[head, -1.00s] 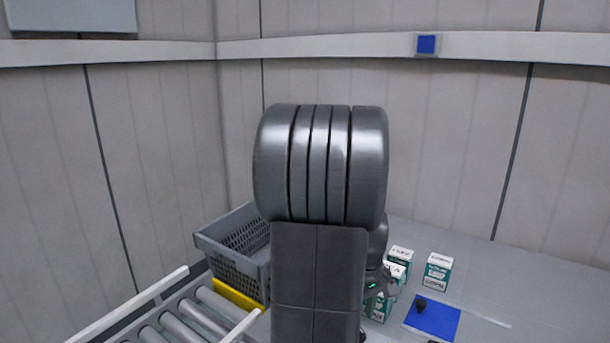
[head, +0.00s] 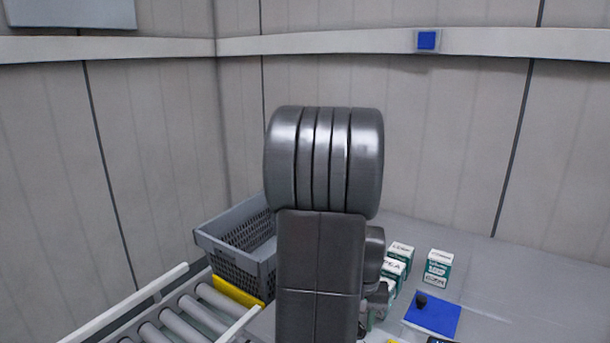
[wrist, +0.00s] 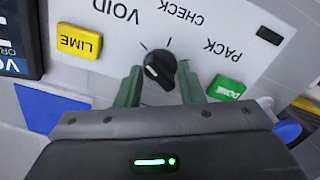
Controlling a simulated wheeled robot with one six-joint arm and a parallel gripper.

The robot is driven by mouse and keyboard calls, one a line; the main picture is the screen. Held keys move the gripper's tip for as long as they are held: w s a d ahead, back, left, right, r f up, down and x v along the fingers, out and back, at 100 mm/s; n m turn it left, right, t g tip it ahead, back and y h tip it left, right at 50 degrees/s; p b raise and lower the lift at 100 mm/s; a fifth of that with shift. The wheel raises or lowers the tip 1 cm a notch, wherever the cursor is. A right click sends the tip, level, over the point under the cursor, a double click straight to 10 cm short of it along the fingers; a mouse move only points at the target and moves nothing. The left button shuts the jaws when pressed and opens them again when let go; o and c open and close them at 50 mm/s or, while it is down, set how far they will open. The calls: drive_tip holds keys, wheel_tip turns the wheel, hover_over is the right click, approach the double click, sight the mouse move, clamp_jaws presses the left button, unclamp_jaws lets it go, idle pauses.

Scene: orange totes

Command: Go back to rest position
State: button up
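In the wrist view my gripper (wrist: 161,70) has its two green fingers spread apart. A black dial knob (wrist: 159,70) shows between them, with a visible gap on each side. Its white panel (wrist: 225,20) carries the words VOID, CHECK and PACK, upside down in this view. I cannot tell how far the fingertips are from the panel. In the head view my arm (head: 320,260) stands upright in the middle, and the gripper itself is hidden behind it.
A grey crate (head: 215,245) stands left of my arm, by a roller conveyor (head: 165,320) and a yellow bar (head: 232,290). White-green cartons (head: 438,267) stand right of my arm. A blue square (head: 440,318) with a small black object lies near them. The table farther right is clear.

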drive_tip(key=m, duration=0.5)
drive_tip(key=shift+m, duration=0.3)
idle(0.4)
